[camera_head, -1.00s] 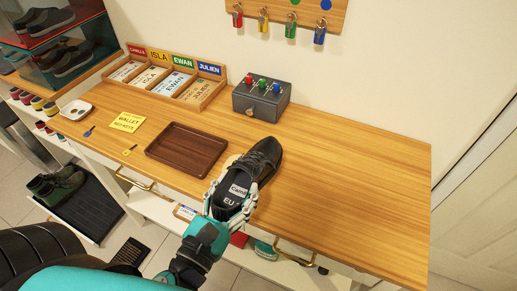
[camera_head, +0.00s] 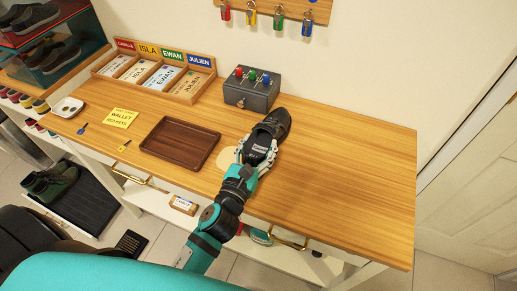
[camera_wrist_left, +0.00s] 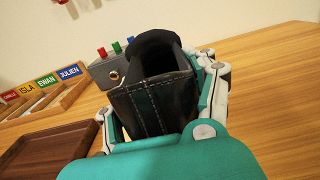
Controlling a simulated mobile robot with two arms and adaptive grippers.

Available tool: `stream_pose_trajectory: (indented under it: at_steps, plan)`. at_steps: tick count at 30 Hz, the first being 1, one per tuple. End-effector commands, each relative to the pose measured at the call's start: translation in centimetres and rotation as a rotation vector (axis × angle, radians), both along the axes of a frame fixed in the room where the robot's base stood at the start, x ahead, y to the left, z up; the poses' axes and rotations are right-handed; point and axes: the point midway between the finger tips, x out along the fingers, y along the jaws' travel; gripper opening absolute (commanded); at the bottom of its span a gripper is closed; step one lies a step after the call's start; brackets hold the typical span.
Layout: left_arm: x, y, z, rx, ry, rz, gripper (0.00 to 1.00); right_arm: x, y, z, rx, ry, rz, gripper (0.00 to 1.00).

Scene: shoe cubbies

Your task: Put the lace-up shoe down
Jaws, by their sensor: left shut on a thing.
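The black lace-up shoe (camera_head: 273,128) is over the wooden counter (camera_head: 340,170), in front of the grey box, with its toe pointing away from me. In the left wrist view the shoe's heel (camera_wrist_left: 155,100) fills the space between the fingers. I cannot tell whether the sole touches the counter. My right gripper is not in view.
A grey box (camera_head: 249,95) with coloured knobs stands just behind the shoe. A brown tray (camera_head: 180,143) lies to its left, and a labelled wooden organiser (camera_head: 152,79) stands at the back left. The counter's right side is clear.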

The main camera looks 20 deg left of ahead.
Motion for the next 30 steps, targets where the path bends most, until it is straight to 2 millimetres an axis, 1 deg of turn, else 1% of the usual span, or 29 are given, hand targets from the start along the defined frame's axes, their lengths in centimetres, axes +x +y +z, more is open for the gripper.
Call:
stream_pose_trajectory:
  at_steps: [1, 2, 7, 14, 15, 20, 21, 27, 30]
  plan:
    - [0.0, 0.0, -0.6, -0.003, -0.004, 0.002, 0.04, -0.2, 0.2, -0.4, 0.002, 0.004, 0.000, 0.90]
    - [0.0, 0.0, -0.7, -0.002, -0.005, 0.000, 0.04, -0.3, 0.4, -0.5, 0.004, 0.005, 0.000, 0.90]
    - [0.0, 0.0, -0.7, 0.001, -0.007, -0.001, 0.04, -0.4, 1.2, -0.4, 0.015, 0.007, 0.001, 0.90]
    - [0.0, 0.0, -1.1, 0.000, -0.006, -0.001, 0.04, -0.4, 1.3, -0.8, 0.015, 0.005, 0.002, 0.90]
    - [0.0, 0.0, -1.2, -0.001, -0.003, -0.001, 0.59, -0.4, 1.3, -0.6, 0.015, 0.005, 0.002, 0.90]
    - [0.0, 0.0, -1.1, 0.000, -0.002, -0.001, 0.80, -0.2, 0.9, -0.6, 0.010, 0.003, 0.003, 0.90]
    - [0.0, 0.0, -1.1, 0.000, -0.002, -0.001, 0.82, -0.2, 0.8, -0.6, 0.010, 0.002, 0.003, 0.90]
    - [0.0, 0.0, -1.1, 0.000, -0.002, -0.001, 0.82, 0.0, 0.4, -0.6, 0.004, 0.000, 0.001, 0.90]
    - [0.0, 0.0, -0.7, 0.000, -0.003, -0.001, 0.82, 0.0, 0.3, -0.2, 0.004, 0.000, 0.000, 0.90]
